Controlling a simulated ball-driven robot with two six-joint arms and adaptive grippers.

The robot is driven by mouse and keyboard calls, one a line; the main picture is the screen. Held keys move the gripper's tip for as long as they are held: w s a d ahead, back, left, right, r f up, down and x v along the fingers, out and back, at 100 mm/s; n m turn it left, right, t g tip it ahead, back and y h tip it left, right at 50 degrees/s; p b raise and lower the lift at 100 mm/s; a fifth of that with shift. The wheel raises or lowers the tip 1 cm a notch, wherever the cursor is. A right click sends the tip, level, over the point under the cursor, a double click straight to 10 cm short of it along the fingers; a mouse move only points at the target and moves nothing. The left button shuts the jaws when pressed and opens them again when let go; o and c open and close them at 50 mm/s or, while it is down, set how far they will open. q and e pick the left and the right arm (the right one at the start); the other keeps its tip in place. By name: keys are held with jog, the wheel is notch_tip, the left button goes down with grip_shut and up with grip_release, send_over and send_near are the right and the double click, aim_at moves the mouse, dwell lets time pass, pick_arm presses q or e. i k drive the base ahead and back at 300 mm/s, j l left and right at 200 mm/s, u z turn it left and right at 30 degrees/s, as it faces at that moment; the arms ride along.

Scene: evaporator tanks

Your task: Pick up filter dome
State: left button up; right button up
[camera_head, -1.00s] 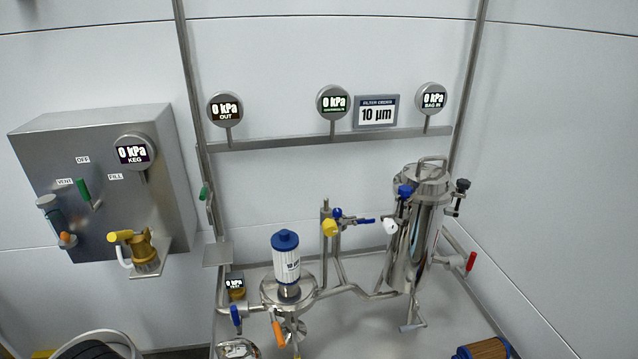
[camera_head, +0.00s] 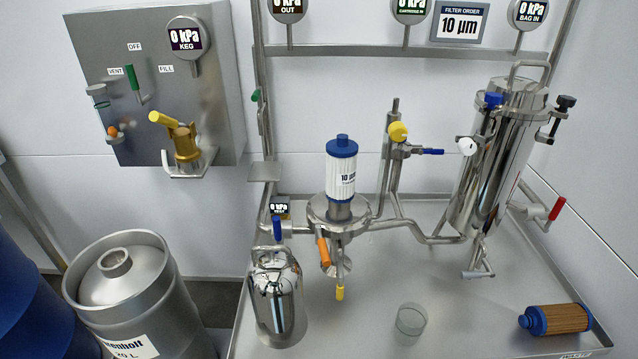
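The filter dome appears to be the shiny steel, round-topped vessel (camera_head: 277,300) standing upright on the steel tray, left of centre and near its left edge. Just behind it to the right, a white filter cartridge with blue ends (camera_head: 341,172) stands uncovered on a round steel filter base (camera_head: 324,212). A blue handle (camera_head: 277,229) shows just above the dome's top. Neither of my grippers is in view.
A steel keg (camera_head: 122,275) stands left of the tray (camera_head: 365,330), with a blue drum (camera_head: 30,290) at far left. A clear glass cup (camera_head: 411,318) and an orange-brown cartridge with a blue end (camera_head: 556,319) are on the tray. A tall steel housing (camera_head: 497,160) stands back right.

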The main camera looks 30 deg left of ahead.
aim_at(274, 276)
jog(key=j+u, duration=0.15)
jog(key=u, duration=0.3)
jog(key=j+u, duration=0.1)
jog(key=u, duration=0.4)
